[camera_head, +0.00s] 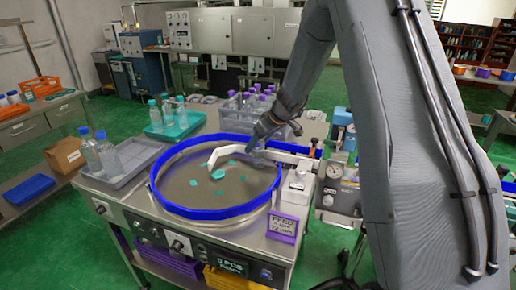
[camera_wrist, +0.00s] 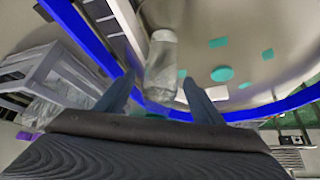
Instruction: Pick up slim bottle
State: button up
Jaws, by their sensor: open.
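In the wrist view, a clear, pale slim bottle (camera_wrist: 161,65) stands out between the two finger tips. My gripper (camera_wrist: 157,88) is open, with one finger on each side of the bottle and visible gaps beside it. I cannot tell how deep the bottle is between the fingers. In the head view, my gripper (camera_head: 256,143) reaches down over the back right part of the blue-rimmed round table (camera_head: 215,212). The bottle is not clearly visible there, as my gripper and the white guide cover that area.
A white bent guide (camera_head: 232,153) crosses the round table, where teal pieces (camera_head: 218,174) lie. A crate of purple-capped bottles (camera_head: 250,103) stands behind. A teal tray (camera_head: 178,128) and a grey tray (camera_head: 125,165) with bottles are left. A gauge unit (camera_head: 335,185) stands right.

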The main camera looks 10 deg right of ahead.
jog(key=c, duration=1.3)
jog(key=shift+c, duration=0.2)
